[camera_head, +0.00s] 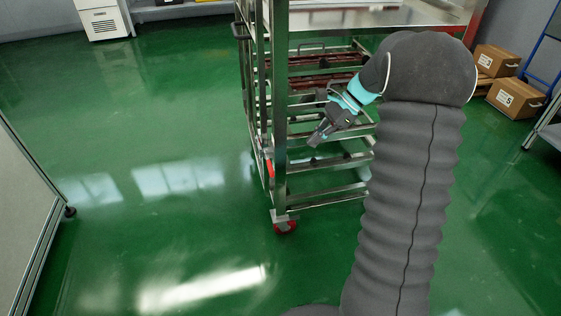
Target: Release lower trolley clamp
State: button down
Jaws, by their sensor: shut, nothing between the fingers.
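The trolley is a tall steel rack (280,130) with several shelf rails, standing in the middle of the head view. A small red part (270,168) sits low on its left side, beside the front post; I cannot tell for sure whether it is the lower clamp. My gripper (315,141) is shut and empty. It points down and to the left, just right of the front post and in front of the shelf rails. Whether it touches the rack is unclear. My grey-sleeved arm hides the rack's right side.
A red caster (285,226) stands under the front post. Cardboard boxes (514,97) stand at the right, and a white cabinet (102,20) at the back left. The green floor (150,130) left of the rack is clear.

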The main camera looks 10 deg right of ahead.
aim_at(269, 163)
jog(key=w+d+f, duration=0.1)
jog(key=w+d+f+m+y, duration=0.1)
jog(key=shift+f+m, duration=0.3)
jog(key=shift+a+r+b+x, duration=0.15)
jog(key=shift+a+r+x, duration=0.2)
jog(key=shift+x, duration=1.8)
jog(key=shift+a+r+b+x, duration=0.1)
jog(key=shift+a+r+x, duration=0.25)
jog(key=shift+x, duration=1.8)
jog(key=shift+a+r+b+x, duration=0.15)
jog(key=shift+a+r+x, duration=0.2)
jog(key=shift+x, duration=1.8)
jog(key=shift+w+d+t, duration=0.1)
jog(key=shift+t, duration=0.2)
